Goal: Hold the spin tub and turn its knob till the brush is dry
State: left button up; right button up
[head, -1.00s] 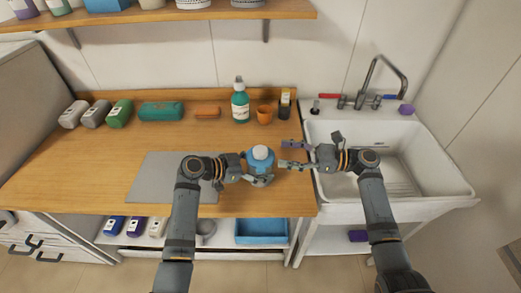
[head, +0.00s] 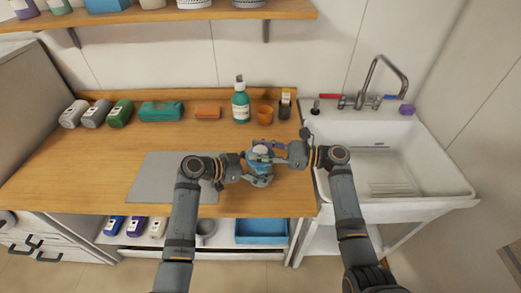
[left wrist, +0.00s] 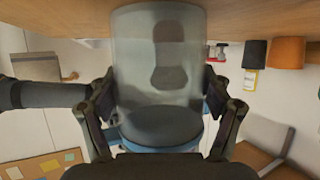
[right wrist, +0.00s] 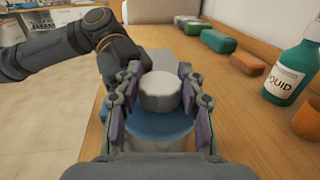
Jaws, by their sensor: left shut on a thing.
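The spin tub (head: 260,167), with a blue lid and pale knob (right wrist: 160,92), stands upright on the wooden counter. In the left wrist view its translucent wall (left wrist: 133,55) shows a dark shape inside, which I cannot name for sure. My left gripper (head: 256,175) is shut on the tub from the left, its fingers on both sides near the blue lid. My right gripper (right wrist: 159,72) is open, with one purple-padded finger on each side of the knob. Whether the pads touch it is not clear. The brush is not clearly visible.
A grey mat (head: 165,172) lies left of the tub. The white sink (head: 430,165) is to the right. The counter's left front is free.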

jog(key=c, duration=0.4)
jog(key=shift+f+m+t+h, duration=0.1)
jog(key=shift+m+t+h, duration=0.2)
jog(key=shift+m+t, duration=0.6)
jog(key=shift+c, duration=0.3)
jog(key=m+t+h, duration=0.2)
jog(key=m+t, duration=0.1)
jog(key=t, duration=0.1)
jog(key=shift+t, duration=0.4)
jog(key=o, duration=1.2)
jog(key=shift+d, duration=0.1)
jog(key=v, duration=1.1)
jog(key=shift+s+d, duration=0.2)
jog(key=shift+d, duration=0.15)
